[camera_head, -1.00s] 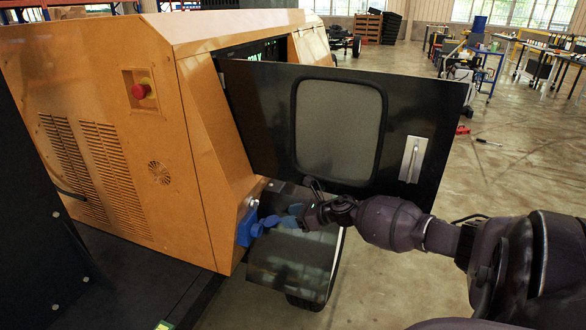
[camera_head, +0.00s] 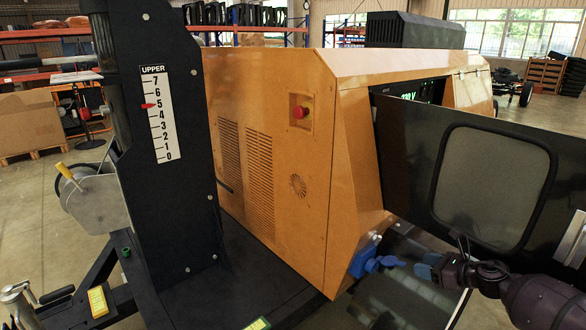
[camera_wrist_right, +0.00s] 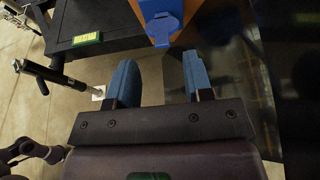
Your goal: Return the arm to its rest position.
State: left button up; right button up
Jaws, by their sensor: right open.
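My right arm (camera_head: 535,300) comes in from the lower right of the head view. My right gripper (camera_head: 424,264) is in front of the blue socket (camera_head: 364,262) at the lower corner of the orange generator housing (camera_head: 345,150). In the right wrist view its two blue fingers (camera_wrist_right: 158,85) stand apart with nothing between them. The blue socket, with its flap hanging open (camera_wrist_right: 164,30), is ahead of the fingers and apart from them. My left gripper is not in view.
The black door (camera_head: 420,180) with a grey window stands open above my right gripper. A black mast (camera_head: 150,200) with a numbered scale rises at the left, beside a hand winch (camera_head: 98,200). A red stop button (camera_head: 300,112) is on the housing.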

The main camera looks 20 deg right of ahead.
pick_arm(q)
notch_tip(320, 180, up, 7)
jog(key=p, duration=0.9)
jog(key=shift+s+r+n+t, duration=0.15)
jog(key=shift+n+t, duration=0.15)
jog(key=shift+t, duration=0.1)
pick_arm(e)
jog(key=s+a+f+n+h, duration=0.1)
jog(key=s+a+n+h, duration=0.1)
jog(key=s+a+n, duration=1.2)
jog(key=s+a+n+g+h, duration=0.1)
jog(key=s+a+n+h, duration=0.1)
jog(key=s+a+n, duration=1.2)
jog(key=s+n, duration=0.4)
jog(key=s, duration=0.1)
jog(key=shift+a+f+n+g+h, duration=0.3)
jog(key=shift+f+n+h, duration=0.1)
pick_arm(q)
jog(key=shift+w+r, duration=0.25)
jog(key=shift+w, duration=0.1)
pick_arm(e)
jog(key=shift+s+d, duration=0.1)
